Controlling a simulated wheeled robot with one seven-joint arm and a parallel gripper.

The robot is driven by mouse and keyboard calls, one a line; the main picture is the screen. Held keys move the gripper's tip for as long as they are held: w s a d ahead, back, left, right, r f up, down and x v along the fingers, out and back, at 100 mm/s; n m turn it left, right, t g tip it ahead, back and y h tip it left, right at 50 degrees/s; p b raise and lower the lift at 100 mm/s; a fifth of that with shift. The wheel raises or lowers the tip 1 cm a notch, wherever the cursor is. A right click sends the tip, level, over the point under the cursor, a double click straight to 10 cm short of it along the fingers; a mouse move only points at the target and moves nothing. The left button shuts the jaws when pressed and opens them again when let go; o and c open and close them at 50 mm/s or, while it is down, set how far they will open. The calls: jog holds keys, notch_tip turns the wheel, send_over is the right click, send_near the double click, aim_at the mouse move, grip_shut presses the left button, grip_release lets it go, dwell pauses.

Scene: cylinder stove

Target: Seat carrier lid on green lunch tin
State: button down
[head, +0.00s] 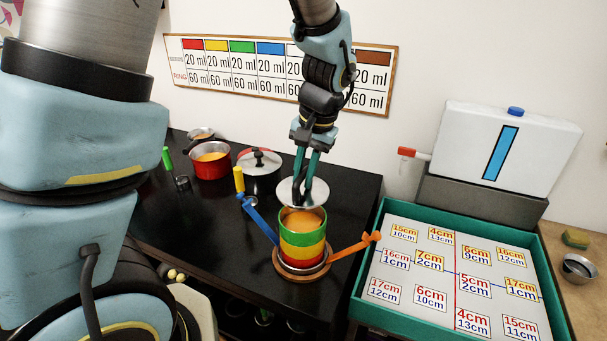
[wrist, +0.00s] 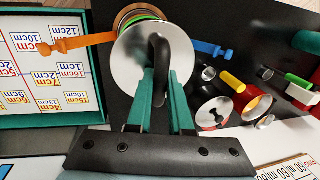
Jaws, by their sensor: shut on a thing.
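The carrier lid (head: 318,190) is a silver disc with a black loop handle. My gripper (head: 303,184) is shut on that handle. In the wrist view the lid (wrist: 130,55) hides most of the stack below, and my gripper (wrist: 160,75) has a finger on each side of the handle. The green lunch tin (head: 290,226) tops a stack over yellow and red tins. It is open and shows orange contents. The lid is above and behind its mouth, apparently not seated; the exact gap is unclear. A blue arm (head: 262,224) and an orange arm (head: 350,248) splay outward from the stack's base.
The stack stands on a round wooden board (head: 279,266) near the black counter's front edge. A teal-rimmed tray (head: 368,235) of number cards is at right, with a white tank (head: 500,150) behind.

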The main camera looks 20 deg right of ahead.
aim_at(306, 191)
jog(key=shift+f+b, duration=2.25)
jog(key=shift+f, duration=0.6)
jog(key=shift+f, duration=0.55)
jog(key=c, duration=1.1)
grip_release()
jog(key=shift+r, duration=0.1)
jog(key=r+p, duration=0.4)
jog(key=r, duration=0.1)
jog(key=s+d+r+p, duration=0.1)
jog(key=r+p, duration=0.1)
jog(key=r, duration=0.1)
jog(key=shift+p, duration=0.35)
jog(key=shift+s+d+r+p, duration=0.15)
jog(key=shift+r+p, duration=0.15)
jog(key=shift+r, duration=0.35)
jog(key=shift+s+d+r+p, duration=0.15)
jog(key=shift+r+p, duration=0.15)
jog(key=shift+r, duration=0.35)
